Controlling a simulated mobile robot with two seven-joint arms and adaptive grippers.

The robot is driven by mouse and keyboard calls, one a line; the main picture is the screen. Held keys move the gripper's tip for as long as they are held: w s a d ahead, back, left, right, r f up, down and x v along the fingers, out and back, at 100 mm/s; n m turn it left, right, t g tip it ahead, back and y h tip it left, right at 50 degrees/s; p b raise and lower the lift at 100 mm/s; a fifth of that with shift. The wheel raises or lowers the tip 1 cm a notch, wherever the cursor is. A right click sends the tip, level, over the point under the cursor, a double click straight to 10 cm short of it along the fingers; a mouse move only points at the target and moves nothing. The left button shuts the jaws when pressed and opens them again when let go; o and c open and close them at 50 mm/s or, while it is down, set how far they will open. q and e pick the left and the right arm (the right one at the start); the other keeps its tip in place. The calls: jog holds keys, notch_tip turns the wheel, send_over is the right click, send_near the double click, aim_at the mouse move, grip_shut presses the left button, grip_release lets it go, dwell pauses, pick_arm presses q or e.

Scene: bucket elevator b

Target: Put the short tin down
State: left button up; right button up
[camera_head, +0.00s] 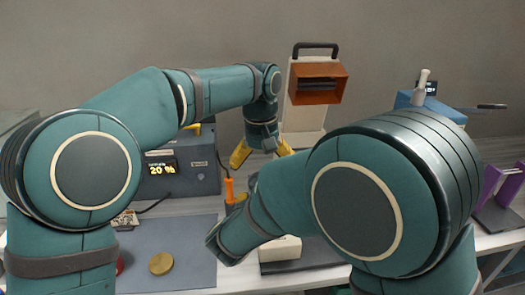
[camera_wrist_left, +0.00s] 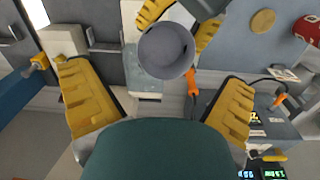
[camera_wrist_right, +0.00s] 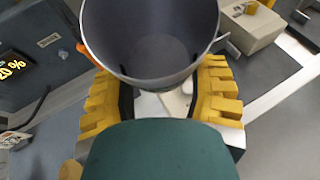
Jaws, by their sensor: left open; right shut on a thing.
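The short tin is a grey, open-topped cylinder (camera_wrist_right: 150,42), empty inside as far as I see. My right gripper (camera_wrist_right: 158,88) is shut on it, with yellow fingers on both sides. The left wrist view also shows the tin (camera_wrist_left: 165,52) between the right gripper's yellow fingers, above the work surface.
The white stand with the bucket (camera_head: 317,84) rises at the back. A grey box with a "20 %" display (camera_head: 180,170) stands left of it. A brass disc (camera_head: 161,263) lies on the blue-grey mat (camera_head: 195,240). A purple holder (camera_head: 497,185) is at the right.

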pick_arm(q)
notch_tip(320, 180, down, 8)
jog(key=shift+d+r, duration=0.15)
jog(key=shift+r, duration=0.1)
jog(key=c, duration=1)
pick_arm(e)
jog(key=shift+a+r, duration=0.1)
pick_arm(q)
jog(key=shift+d, duration=0.1)
pick_arm(e)
jog(key=o, duration=1)
jog(key=shift+s, duration=0.1)
